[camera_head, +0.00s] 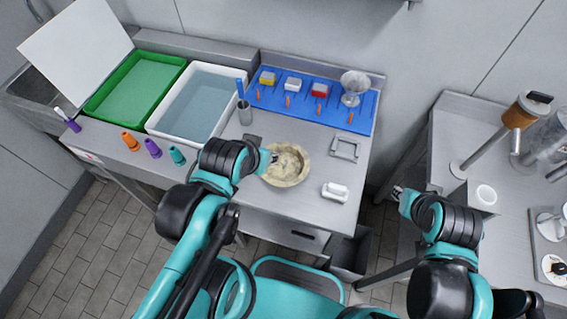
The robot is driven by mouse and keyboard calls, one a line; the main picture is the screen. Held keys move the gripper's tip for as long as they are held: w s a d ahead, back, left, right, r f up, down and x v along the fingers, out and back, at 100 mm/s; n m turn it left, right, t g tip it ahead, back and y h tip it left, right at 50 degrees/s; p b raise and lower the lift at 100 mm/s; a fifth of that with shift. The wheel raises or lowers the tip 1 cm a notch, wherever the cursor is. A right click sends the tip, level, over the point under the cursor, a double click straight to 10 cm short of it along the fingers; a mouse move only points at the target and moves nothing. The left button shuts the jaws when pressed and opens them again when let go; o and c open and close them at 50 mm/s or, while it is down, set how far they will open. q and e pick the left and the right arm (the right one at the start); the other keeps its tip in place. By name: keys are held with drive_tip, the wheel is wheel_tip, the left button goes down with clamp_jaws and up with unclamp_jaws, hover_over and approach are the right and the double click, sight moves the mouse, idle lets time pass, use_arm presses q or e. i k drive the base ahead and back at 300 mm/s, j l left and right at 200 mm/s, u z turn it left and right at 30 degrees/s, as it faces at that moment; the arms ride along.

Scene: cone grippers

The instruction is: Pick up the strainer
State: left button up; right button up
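A pale grey, bowl-shaped thing that looks like the strainer (354,82) stands at the right end of the blue mat (364,122) at the back of the counter. My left gripper (272,158) is at the left rim of a beige bowl (288,178), well to the front left of the strainer and apart from it. Its fingers are small and partly hidden by my wrist, so I cannot tell if they are open or shut. My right gripper (397,191) is over the gap between the two counters, apart from the strainer. Its fingers are too small to read.
Coloured blocks and orange pieces lie on the mat left of the strainer. A metal cup (245,115), a metal frame (345,149) and a white block (335,191) stand near the bowl. A white water tub (153,125) is at left. The right counter (447,130) holds equipment.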

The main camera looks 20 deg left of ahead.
sight(292, 165)
drive_tip(key=j+z, duration=0.35)
drive_tip(key=k+j+z, duration=0.1)
drive_tip(key=z, duration=0.25)
drive_tip(key=k+j+z, duration=0.15)
drive_tip(key=z, duration=0.2)
